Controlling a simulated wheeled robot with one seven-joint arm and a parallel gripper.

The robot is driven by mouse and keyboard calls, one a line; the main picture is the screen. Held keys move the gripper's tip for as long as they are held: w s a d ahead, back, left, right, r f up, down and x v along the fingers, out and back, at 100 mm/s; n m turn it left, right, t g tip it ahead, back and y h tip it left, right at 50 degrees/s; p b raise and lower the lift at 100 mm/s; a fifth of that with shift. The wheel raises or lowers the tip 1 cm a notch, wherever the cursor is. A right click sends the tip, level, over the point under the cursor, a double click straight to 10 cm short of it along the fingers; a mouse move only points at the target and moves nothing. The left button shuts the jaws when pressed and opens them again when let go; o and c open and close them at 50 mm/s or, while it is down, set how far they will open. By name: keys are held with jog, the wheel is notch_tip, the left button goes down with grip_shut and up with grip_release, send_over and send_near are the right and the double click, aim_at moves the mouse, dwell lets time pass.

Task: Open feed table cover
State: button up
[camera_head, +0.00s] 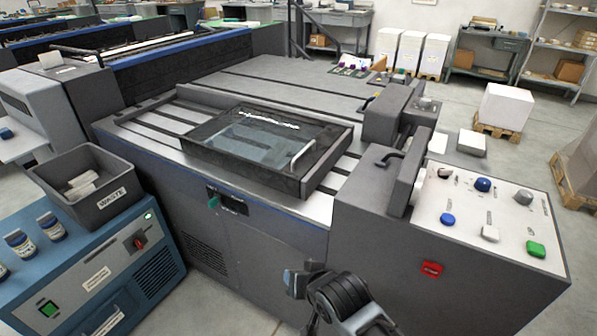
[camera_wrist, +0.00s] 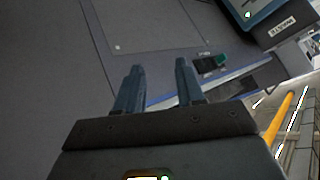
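The feed table cover (camera_head: 250,140) is a dark-framed, see-through panel lying flat and shut on top of the grey machine. A light curved handle (camera_head: 302,155) stands at its right front part. My gripper (camera_head: 296,285) is in front of the machine, low and well apart from the cover. In the wrist view my gripper (camera_wrist: 158,82) shows two blue-grey fingers spread apart with nothing between them. The cover is not clearly seen in the wrist view.
A control console (camera_head: 485,215) with coloured knobs stands right of the cover. A blue cabinet (camera_head: 100,270) bears a grey waste bin (camera_head: 105,205) at left. A green-handled latch (camera_head: 213,201) is on the machine's front. Floor (camera_head: 240,310) is clear near my gripper.

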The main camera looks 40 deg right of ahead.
jog(key=w+d+r+m+g, duration=0.1)
jog(key=w+d+r, duration=0.25)
jog(key=w, duration=0.35)
jog(key=w+d+r+m+g, duration=0.1)
jog(key=w+d+r+m, duration=0.1)
jog(key=w+d+r, duration=0.3)
jog(key=m+g+h, duration=0.2)
jog(key=m+g, duration=0.1)
jog(key=m, duration=0.1)
send_near(299, 154)
jog(key=p+x, duration=0.1)
jog(key=x, duration=0.6)
jog(key=shift+w+d+f, duration=0.1)
jog(key=shift+w+f, duration=0.05)
jog(key=shift+f, duration=0.15)
grip_shut()
